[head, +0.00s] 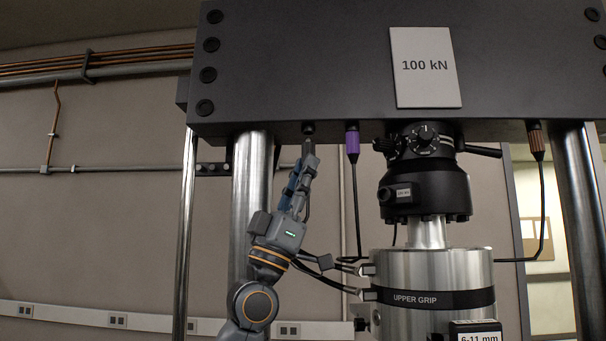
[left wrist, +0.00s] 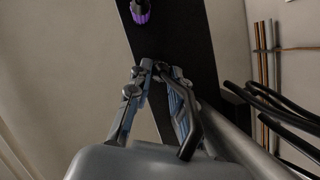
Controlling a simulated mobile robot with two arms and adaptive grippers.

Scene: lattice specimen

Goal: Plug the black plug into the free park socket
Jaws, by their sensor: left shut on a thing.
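My left gripper (head: 308,160) is raised to the underside of the dark crossbeam, left of the purple plug. It is shut on the black plug (head: 308,146), whose body shows above the fingertips, just under a small black socket (head: 308,129). Plug and socket look in line and very close; I cannot tell whether the plug is seated. In the left wrist view the fingers (left wrist: 156,76) reach toward the beam, and the plug's black cable (left wrist: 187,125) bends down beside the right finger. The plug itself is mostly hidden there. My right gripper is not in view.
The purple plug (head: 352,141) hangs right of my gripper and shows in the left wrist view (left wrist: 140,12). A brown plug (head: 536,141) is at the beam's far right. A steel column (head: 252,170) stands close left. The upper grip (head: 425,270) and cables are right.

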